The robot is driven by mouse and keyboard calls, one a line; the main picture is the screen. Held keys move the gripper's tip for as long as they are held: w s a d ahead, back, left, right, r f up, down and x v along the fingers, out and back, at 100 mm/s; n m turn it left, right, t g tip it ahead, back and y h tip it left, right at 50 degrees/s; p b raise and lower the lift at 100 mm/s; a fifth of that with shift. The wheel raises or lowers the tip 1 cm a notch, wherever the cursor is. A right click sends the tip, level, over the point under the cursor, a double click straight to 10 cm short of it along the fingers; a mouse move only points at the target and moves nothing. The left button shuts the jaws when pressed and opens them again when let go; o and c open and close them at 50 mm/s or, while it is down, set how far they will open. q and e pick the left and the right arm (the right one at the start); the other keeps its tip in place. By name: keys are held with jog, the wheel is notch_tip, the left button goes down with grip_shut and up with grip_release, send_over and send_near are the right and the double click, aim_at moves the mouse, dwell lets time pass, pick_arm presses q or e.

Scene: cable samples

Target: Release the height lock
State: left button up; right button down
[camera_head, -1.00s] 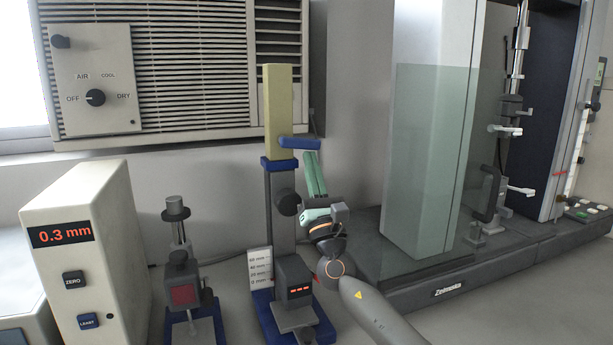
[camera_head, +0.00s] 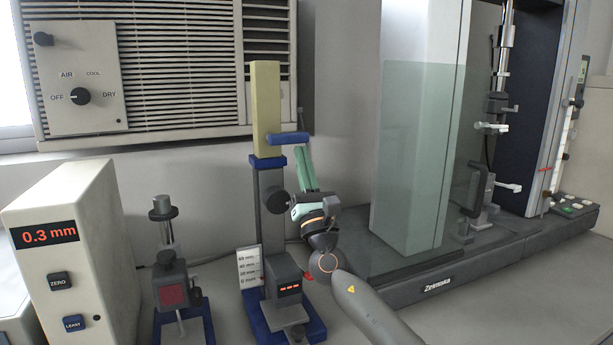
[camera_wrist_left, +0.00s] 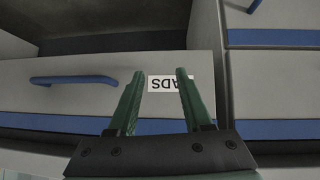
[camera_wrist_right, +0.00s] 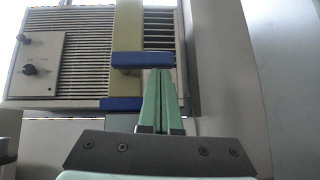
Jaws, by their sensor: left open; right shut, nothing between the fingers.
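A stand with a pale yellow upper column (camera_head: 265,105) and a dark lower post (camera_head: 272,225) rises from a blue base. A blue lever (camera_head: 288,138) sticks out to the right near the yellow column's lower end, above a blue collar (camera_head: 268,162); it looks about level. My right gripper (camera_head: 302,152) is shut and empty, pointing up, with its green fingertips just under the lever's right part. In the right wrist view the fingertips (camera_wrist_right: 160,72) meet the blue lever (camera_wrist_right: 143,60); I cannot tell whether they touch. My left gripper (camera_wrist_left: 155,72) is open and empty, facing drawer fronts.
A box reading 0.3 mm (camera_head: 75,260) and a small device on a blue base (camera_head: 172,280) stand left. A Zeimska machine (camera_head: 440,285) with a glass panel stands right. An air unit (camera_head: 175,65) is behind. The left wrist view shows blue-handled drawers (camera_wrist_left: 80,77).

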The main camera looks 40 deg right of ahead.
jog(key=b+v, duration=0.2)
jog(key=v, duration=1)
jog(key=shift+b, duration=0.35)
jog(key=shift+s+f, duration=0.1)
jog(key=shift+f, duration=0.05)
